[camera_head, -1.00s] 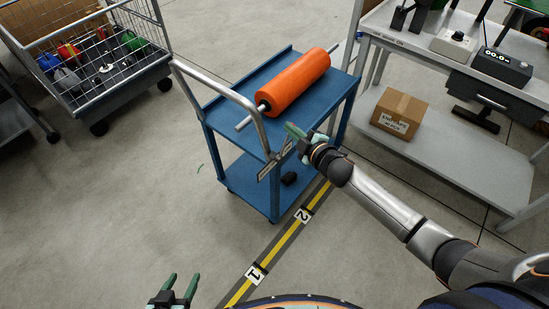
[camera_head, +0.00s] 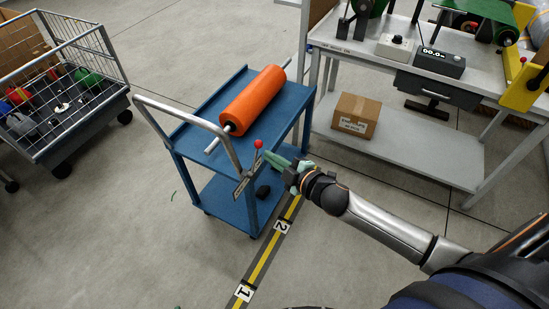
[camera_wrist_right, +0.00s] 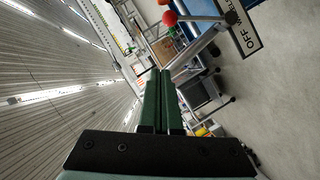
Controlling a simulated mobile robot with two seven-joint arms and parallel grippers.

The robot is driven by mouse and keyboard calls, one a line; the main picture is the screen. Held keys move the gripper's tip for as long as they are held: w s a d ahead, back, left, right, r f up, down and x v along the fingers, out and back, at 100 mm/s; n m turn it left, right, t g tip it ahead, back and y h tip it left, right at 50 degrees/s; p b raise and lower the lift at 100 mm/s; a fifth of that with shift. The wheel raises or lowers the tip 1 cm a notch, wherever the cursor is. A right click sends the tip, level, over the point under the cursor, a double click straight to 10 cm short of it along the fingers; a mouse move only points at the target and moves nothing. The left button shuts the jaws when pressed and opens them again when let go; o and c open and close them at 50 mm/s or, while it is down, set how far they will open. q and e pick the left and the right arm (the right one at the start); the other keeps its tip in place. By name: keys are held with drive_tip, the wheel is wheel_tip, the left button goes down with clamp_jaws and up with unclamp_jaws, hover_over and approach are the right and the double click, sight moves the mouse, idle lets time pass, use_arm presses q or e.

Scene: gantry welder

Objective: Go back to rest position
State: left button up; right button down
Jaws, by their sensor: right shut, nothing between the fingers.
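My right gripper (camera_head: 279,160) is in the middle of the head view, in front of the blue cart. It is shut and empty, and its green fingers also lie together in the right wrist view (camera_wrist_right: 160,95). A lever with a red ball knob (camera_head: 258,144) stands at the cart's near corner, just left of the fingertips in the head view. The red knob also shows in the right wrist view (camera_wrist_right: 169,18), apart from the fingers.
The blue cart (camera_head: 216,127) carries an orange roll (camera_head: 253,100) and has a grey push handle. A grey workbench (camera_head: 390,66) with a cardboard box (camera_head: 356,115) on its lower shelf stands right. A wire bin (camera_head: 84,112) stands left. The near-left floor is clear.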

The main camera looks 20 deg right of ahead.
drive_tip(key=shift+s+d+r, duration=0.15)
drive_tip(key=shift+s, duration=0.3)
drive_tip(key=s+a+f+m+g+h, duration=0.1)
drive_tip(key=s+a+f+m+g, duration=0.1)
drive_tip(key=s+f+m, duration=0.4)
drive_tip(key=s+a+f+m+g+h, duration=0.1)
drive_tip(key=s+f+m, duration=0.5)
drive_tip(key=s, duration=0.9)
wheel_tip(320, 180, down, 2)
drive_tip(key=shift+s+a+f+m+g, duration=0.15)
drive_tip(key=shift+a+m+g, duration=0.35)
drive_tip(key=shift+g, duration=0.5)
